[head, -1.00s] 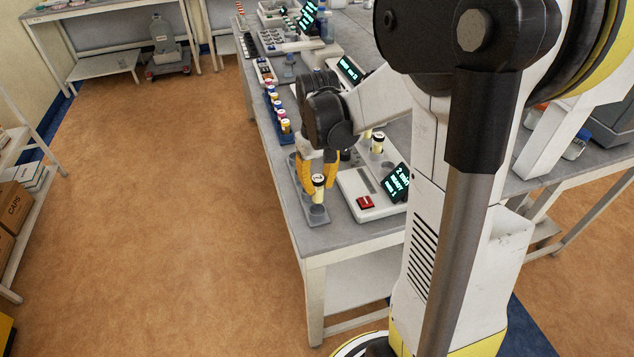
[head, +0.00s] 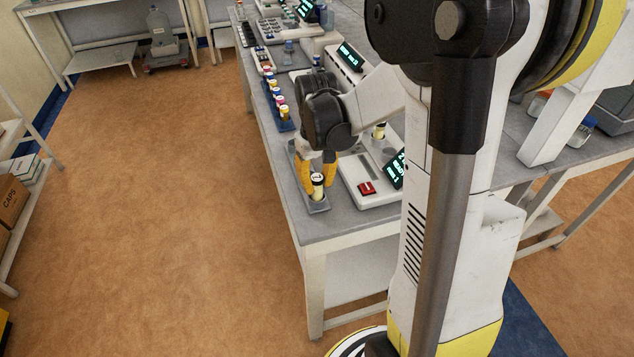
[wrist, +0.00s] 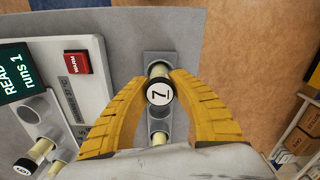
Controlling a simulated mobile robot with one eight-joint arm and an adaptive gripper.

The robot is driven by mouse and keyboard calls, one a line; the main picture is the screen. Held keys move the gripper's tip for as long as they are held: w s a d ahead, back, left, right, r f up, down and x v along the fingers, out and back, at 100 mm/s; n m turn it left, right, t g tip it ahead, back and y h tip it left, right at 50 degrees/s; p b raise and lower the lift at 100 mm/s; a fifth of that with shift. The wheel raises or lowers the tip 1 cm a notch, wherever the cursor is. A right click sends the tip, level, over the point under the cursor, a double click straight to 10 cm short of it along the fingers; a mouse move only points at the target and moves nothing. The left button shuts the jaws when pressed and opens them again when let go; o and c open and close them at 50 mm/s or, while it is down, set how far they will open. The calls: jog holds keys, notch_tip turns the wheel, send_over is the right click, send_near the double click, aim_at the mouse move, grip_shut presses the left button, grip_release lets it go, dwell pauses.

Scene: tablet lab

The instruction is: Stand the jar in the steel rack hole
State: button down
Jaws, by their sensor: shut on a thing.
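The jar is a small cream cylinder with a dark-edged white lid marked 7; it shows in the head view (head: 317,191) and the wrist view (wrist: 160,92). My gripper (wrist: 163,84) is shut on it, one yellow finger on each side. The jar looks upright at the front end of the narrow grey steel rack (head: 319,209), which also shows in the wrist view (wrist: 150,58). The jar's foot is at the far hole in the wrist view; how deep it sits, I cannot tell.
A white instrument (head: 365,206) with a red button (head: 367,188) and lit screen stands close to the right of the rack. It holds other jars, one marked 6 (wrist: 27,168). A blue rack of capped vials (head: 285,119) stands behind. The bench's front corner is close.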

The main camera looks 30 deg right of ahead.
jog(key=shift+f+b, duration=0.35)
jog(key=shift+f, duration=0.15)
jog(key=c, duration=1.2)
grip_release()
jog(key=shift+o, duration=0.2)
jog(key=shift+r, duration=0.1)
notch_tip(320, 180, up, 12)
jog(key=shift+f, duration=0.1)
jog(key=s+a+n+t, duration=0.1)
jog(key=s+a+t, duration=0.6)
jog(key=s+a, duration=0.3)
jog(key=a, duration=0.3)
jog(key=shift+s+a+r, duration=0.25)
jog(key=shift+s, duration=0.15)
